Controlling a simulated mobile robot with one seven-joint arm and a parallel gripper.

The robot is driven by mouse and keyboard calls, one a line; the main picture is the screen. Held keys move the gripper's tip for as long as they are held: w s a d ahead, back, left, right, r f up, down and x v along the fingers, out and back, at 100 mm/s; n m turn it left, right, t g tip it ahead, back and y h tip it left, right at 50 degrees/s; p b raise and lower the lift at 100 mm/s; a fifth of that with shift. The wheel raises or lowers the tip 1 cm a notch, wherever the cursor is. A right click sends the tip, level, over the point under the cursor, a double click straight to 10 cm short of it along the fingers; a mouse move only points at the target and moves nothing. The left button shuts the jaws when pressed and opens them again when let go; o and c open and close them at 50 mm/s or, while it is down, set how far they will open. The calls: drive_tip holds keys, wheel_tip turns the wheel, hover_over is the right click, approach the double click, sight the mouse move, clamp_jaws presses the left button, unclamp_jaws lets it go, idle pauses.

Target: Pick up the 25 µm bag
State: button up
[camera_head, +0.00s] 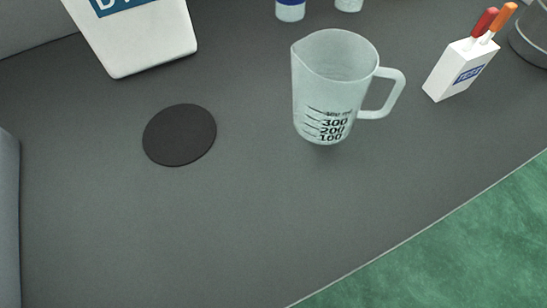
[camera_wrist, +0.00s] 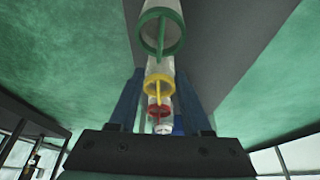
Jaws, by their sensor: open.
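In the wrist view, a row of pale items with coloured rings runs away from the camera: a green-ringed one (camera_wrist: 160,32), a yellow-ringed one (camera_wrist: 158,84) and a red-ringed one (camera_wrist: 159,110). A small white one (camera_wrist: 162,128) lies beyond, with a bit of blue beside it. I cannot read a 25 µm mark on any of them, so I cannot tell which is that bag. My gripper (camera_wrist: 160,76) is open, its two bluish fingers left and right of the row in the picture. I cannot tell how far off the row is. The head view shows neither gripper nor ringed items.
In the head view, a measuring jug (camera_head: 325,95) stands on the dark worktop (camera_head: 200,235). A black disc (camera_head: 180,135) lies left of it, a white labelled container (camera_head: 150,40) behind. A white box with red and orange handles (camera_head: 460,70) stands right. The front worktop is clear.

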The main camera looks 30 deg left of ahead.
drive_tip(key=b+x, duration=0.3)
drive_tip(key=x, duration=0.4)
drive_tip(key=shift+d+f, duration=0.15)
drive_tip(key=b+x, duration=0.1)
drive_tip(key=x, duration=0.1)
drive_tip(key=b+x, duration=0.1)
drive_tip(key=x, duration=0.2)
drive_tip(key=shift+s+f+b, duration=0.1)
drive_tip(key=shift+f+b, duration=0.15)
drive_tip(key=shift+b, duration=0.1)
drive_tip(key=shift+r, duration=0.1)
clamp_jaws()
idle(0.6)
